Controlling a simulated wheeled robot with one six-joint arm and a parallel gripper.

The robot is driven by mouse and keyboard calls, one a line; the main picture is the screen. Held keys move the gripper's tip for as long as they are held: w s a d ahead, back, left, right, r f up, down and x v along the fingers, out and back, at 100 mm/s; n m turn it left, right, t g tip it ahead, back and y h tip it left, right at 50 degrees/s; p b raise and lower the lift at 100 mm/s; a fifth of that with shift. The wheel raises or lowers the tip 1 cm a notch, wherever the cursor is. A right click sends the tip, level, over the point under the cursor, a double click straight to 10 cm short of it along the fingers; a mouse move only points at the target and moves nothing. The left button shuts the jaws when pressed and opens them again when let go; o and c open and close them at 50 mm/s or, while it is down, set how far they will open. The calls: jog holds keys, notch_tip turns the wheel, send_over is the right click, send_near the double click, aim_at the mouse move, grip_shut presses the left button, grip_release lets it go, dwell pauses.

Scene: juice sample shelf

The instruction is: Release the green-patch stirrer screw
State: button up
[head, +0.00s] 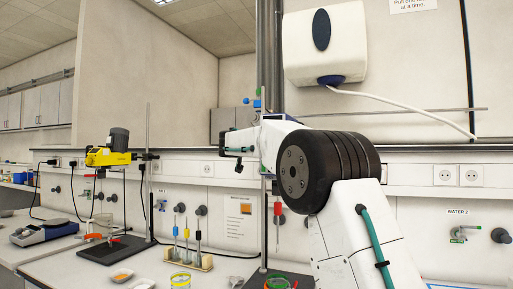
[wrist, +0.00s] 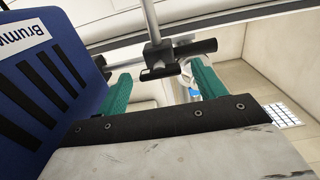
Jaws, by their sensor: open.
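In the wrist view my gripper (wrist: 160,72) is open, its two teal fingers spread apart. A dark clamp with a screw (wrist: 158,60) sits on a metal rod (wrist: 150,18) between and just beyond the fingertips. I cannot tell whether either finger touches it. A blue housing with black vents (wrist: 50,70) fills the left side, close to the left finger. No green patch is clearly visible on it. In the head view my gripper (head: 234,143) is beside the upright rod behind my arm, and my arm hides much of that stand.
A yellow stirrer (head: 108,157) stands on a dark base at the left. A red-topped rod (head: 277,209) hangs near my arm. A white dispenser (head: 325,45) is on the wall.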

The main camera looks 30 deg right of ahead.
jog(key=c, duration=1)
jog(key=shift+n, duration=4.4)
jog(key=o, duration=1)
